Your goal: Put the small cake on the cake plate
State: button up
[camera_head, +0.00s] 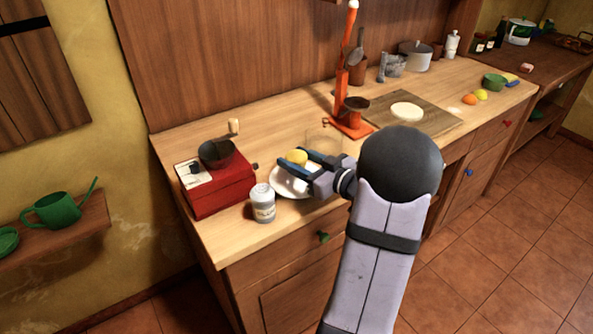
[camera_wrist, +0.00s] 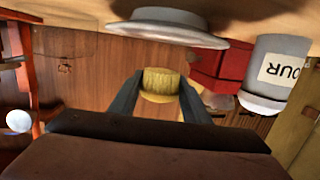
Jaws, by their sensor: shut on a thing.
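The small yellow cake (camera_head: 297,156) is between the fingers of my gripper (camera_head: 299,161), which is shut on it. In the wrist view the fluted yellow cake (camera_wrist: 161,80) shows between the two dark fingertips (camera_wrist: 160,88). The white plate (camera_head: 284,184) lies on the wooden counter, partly hidden by my gripper. The cake appears raised over the plate's far side, apart from it. The plate also shows edge-on at the top of the wrist view (camera_wrist: 165,27), which looks upside down.
A white flour jar (camera_head: 263,204) stands close to the plate's left. A red coffee grinder (camera_head: 220,189) is behind it. A clear glass item (camera_head: 325,138) and a tall orange-red stand (camera_head: 353,128) are beyond my gripper. A board with white dough (camera_head: 407,111) lies right.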

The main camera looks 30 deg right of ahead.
jog(key=shift+f, duration=1.85)
jog(key=shift+f, duration=0.2)
jog(key=o, duration=1)
jog(key=shift+o, duration=0.2)
jog(key=shift+r, duration=0.1)
jog(key=shift+r, duration=0.2)
jog(key=b+v, duration=0.1)
jog(key=v, duration=1.1)
